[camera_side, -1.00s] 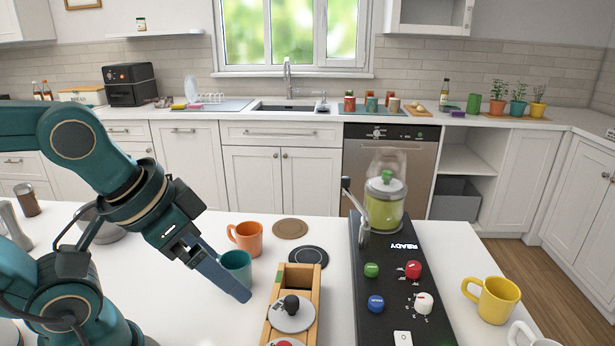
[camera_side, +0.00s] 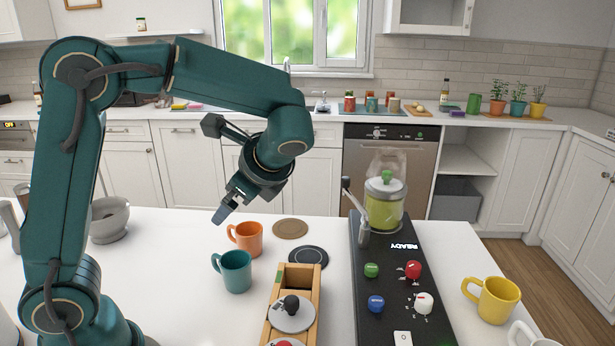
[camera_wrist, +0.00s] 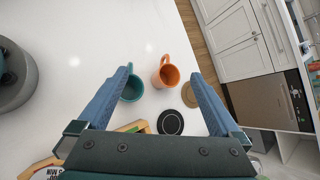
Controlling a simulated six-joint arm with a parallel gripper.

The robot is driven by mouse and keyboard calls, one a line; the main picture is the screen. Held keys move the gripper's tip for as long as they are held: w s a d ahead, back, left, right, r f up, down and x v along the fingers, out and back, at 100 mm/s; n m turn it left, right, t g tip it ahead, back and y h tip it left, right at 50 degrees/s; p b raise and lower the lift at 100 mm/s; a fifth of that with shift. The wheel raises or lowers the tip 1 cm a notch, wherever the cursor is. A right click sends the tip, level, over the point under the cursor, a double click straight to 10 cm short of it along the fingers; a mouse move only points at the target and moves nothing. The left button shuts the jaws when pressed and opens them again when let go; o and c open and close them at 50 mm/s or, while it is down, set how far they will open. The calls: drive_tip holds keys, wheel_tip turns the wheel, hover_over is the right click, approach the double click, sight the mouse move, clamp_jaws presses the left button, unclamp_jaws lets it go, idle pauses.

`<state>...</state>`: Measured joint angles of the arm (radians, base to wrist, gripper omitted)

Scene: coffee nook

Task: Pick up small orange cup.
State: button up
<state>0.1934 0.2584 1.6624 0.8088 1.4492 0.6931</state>
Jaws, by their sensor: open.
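The small orange cup (camera_side: 247,238) stands upright on the white counter, its handle toward the left in the side view. In the wrist view the orange cup (camera_wrist: 169,76) lies between and beyond my two fingertips, its mouth visible. My gripper (camera_side: 222,214) is above and to the left of the cup, apart from it, open and empty. In the wrist view my gripper (camera_wrist: 160,72) shows both blue fingers spread wide. A teal cup (camera_side: 235,271) stands just in front of the orange one, and it shows beside the left finger in the wrist view (camera_wrist: 133,89).
A brown coaster (camera_side: 290,228) and a black coaster (camera_side: 308,256) lie right of the cups. A wooden box (camera_side: 302,281) stands in front. A black machine (camera_side: 400,290) with a green jar is further right. A yellow mug (camera_side: 493,299) stands at far right.

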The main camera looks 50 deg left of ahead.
drive_tip(key=w+f+m+y, duration=0.3)
drive_tip(key=w+f, duration=0.1)
drive_tip(key=w, duration=0.1)
drive_tip(key=m+y, duration=0.1)
drive_tip(key=m, duration=0.2)
approach(243, 228)
drive_tip(key=x, duration=0.8)
drive_tip(key=shift+f, duration=0.2)
drive_tip(key=c, duration=1.4)
drive_tip(key=shift+r, duration=0.15)
